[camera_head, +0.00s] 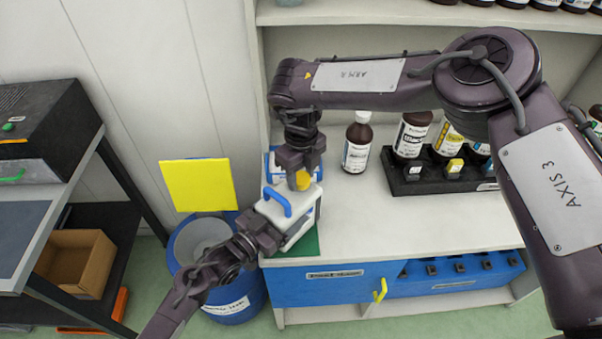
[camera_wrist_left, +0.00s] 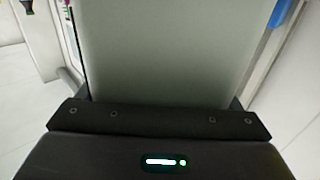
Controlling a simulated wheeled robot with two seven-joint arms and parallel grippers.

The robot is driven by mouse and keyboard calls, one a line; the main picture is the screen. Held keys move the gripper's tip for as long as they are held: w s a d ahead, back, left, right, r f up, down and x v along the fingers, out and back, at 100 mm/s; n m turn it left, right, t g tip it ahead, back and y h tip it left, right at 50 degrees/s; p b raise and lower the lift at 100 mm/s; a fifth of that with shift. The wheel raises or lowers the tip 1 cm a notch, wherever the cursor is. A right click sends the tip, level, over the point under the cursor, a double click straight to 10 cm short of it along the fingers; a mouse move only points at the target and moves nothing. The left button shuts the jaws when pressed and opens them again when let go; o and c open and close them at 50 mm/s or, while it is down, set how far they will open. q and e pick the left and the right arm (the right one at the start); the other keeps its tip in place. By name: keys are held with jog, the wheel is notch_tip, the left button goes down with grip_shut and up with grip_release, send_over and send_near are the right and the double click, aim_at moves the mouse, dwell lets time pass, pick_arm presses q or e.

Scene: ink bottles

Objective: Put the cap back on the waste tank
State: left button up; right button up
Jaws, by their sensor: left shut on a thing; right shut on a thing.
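A white tank with a blue handle (camera_head: 278,202) stands at the left end of the counter, on a green mat (camera_head: 308,243). My left gripper (camera_head: 266,227) is shut on its near left side. In the left wrist view a pale flat surface (camera_wrist_left: 170,50), probably the tank's wall, fills the middle above the dark gripper body. My right gripper (camera_head: 300,168) points down and is shut on the yellow cap (camera_head: 303,181), at the tank's far top edge. Whether the cap touches the tank's opening is hidden.
Another white and blue container (camera_head: 272,165) stands just behind. A brown bottle (camera_head: 357,142) and a black rack (camera_head: 430,180) of bottles stand to the right. A blue barrel (camera_head: 235,295) stands on the floor at left. The counter's front middle (camera_head: 400,228) is clear.

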jog(key=m, duration=0.8)
jog(key=shift+f, duration=0.1)
jog(key=m, duration=0.9)
jog(key=o, duration=1.2)
notch_tip(320, 180, up, 12)
jog(key=shift+r, duration=0.1)
pick_arm(q)
jog(key=o, duration=1.7)
